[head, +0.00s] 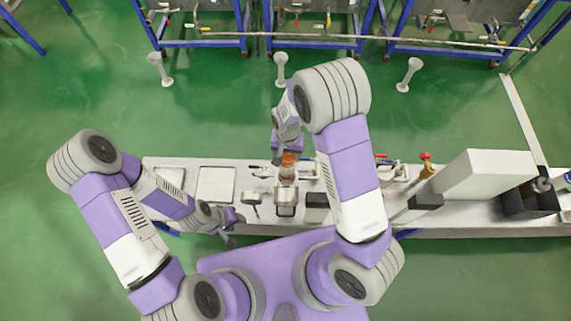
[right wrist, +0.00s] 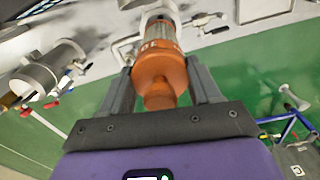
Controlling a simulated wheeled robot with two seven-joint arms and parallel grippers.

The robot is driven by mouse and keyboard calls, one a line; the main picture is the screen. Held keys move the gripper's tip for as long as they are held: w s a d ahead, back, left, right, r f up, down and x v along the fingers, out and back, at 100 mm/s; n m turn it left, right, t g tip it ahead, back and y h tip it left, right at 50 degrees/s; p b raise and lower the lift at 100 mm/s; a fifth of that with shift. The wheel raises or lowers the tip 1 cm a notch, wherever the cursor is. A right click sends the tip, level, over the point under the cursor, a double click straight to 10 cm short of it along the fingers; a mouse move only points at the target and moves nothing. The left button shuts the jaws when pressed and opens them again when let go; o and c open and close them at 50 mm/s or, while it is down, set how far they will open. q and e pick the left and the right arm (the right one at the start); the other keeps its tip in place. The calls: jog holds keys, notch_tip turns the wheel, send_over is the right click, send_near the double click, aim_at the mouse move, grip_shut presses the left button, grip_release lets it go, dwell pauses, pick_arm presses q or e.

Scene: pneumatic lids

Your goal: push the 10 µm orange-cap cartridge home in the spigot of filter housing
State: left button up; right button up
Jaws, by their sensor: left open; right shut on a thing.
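The orange-cap cartridge (head: 288,160) stands over the bench in the head view. Its orange cap (right wrist: 160,72) fills the middle of the right wrist view, with a paler ribbed body beyond it. My right gripper (right wrist: 163,82) is shut on the cap, one finger on each side. The grey filter housing (head: 286,196) is just below the cartridge in the head view. The cartridge's far end meets a pale ring (right wrist: 150,12) at the top of the right wrist view; how deep it sits I cannot tell. My left gripper (head: 229,240) is open and empty near the bench's front edge.
The long bench (head: 470,213) carries trays (head: 215,184), a small round part (head: 252,198), valves with red handles (head: 427,166) and a large white box (head: 487,175). Another grey cylinder (right wrist: 50,70) lies left in the right wrist view. Green floor surrounds the bench.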

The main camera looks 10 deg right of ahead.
aim_at(287, 174)
notch_tip(287, 174, down, 7)
jog(key=b, duration=0.6)
jog(key=shift+w+f, duration=0.1)
jog(key=shift+f, duration=0.05)
notch_tip(287, 174, down, 6)
jog(key=b, duration=0.4)
jog(key=shift+r, duration=0.2)
jog(key=shift+f, duration=0.1)
dwell(1.4)
jog(key=shift+f+b, duration=1.05)
jog(key=shift+f, duration=0.65)
dwell(1.4)
jog(key=shift+a+p, duration=0.25)
jog(key=shift+p, duration=0.05)
dwell(1.1)
